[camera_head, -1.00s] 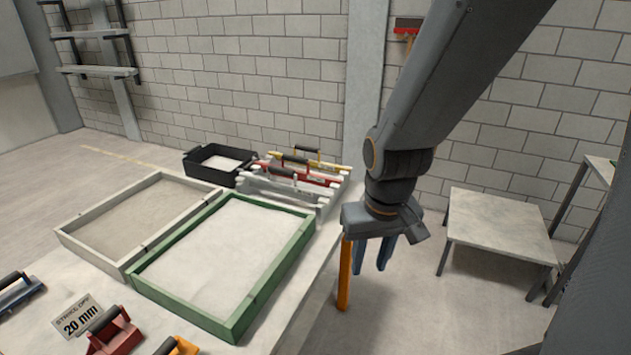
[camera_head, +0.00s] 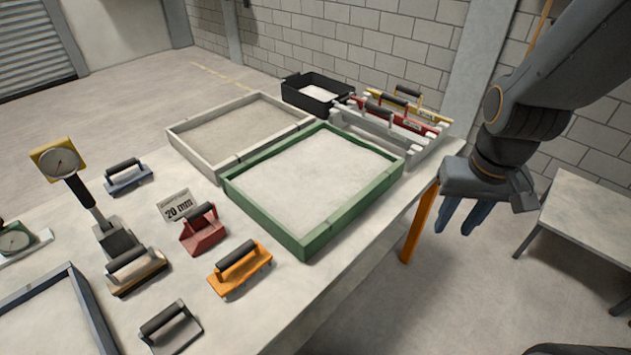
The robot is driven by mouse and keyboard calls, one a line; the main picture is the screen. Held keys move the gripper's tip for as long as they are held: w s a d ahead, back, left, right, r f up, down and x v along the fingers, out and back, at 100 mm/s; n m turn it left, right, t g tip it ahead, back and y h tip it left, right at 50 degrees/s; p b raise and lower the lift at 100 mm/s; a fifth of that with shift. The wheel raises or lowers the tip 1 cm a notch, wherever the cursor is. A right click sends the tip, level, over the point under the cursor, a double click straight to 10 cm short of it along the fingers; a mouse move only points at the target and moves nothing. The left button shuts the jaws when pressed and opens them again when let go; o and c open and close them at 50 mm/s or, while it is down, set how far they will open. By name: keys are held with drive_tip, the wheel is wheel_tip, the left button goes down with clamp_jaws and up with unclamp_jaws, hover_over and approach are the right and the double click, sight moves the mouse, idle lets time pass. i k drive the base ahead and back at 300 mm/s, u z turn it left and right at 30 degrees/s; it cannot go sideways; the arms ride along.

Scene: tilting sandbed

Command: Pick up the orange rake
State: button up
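The orange rake (camera_head: 240,269) lies on the table in the near middle, an orange body with a dark bar handle on top. It is just in front of the green-framed sand bed, right of a red tool. My gripper (camera_head: 461,216) is at the right, beyond the table's right edge, well apart from the rake. Its two blue fingers point down with a gap between them, open and with nothing visible between them.
A red tool (camera_head: 203,230), a wooden tool (camera_head: 137,271) and a grey tool (camera_head: 170,328) lie near the rake. The green frame (camera_head: 304,246) stands behind it. A dial gauge (camera_head: 61,163) stands at left. An orange upright bar (camera_head: 419,223) is below the table's right edge.

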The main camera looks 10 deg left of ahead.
sight(234, 269)
drive_tip(key=u, duration=1.8)
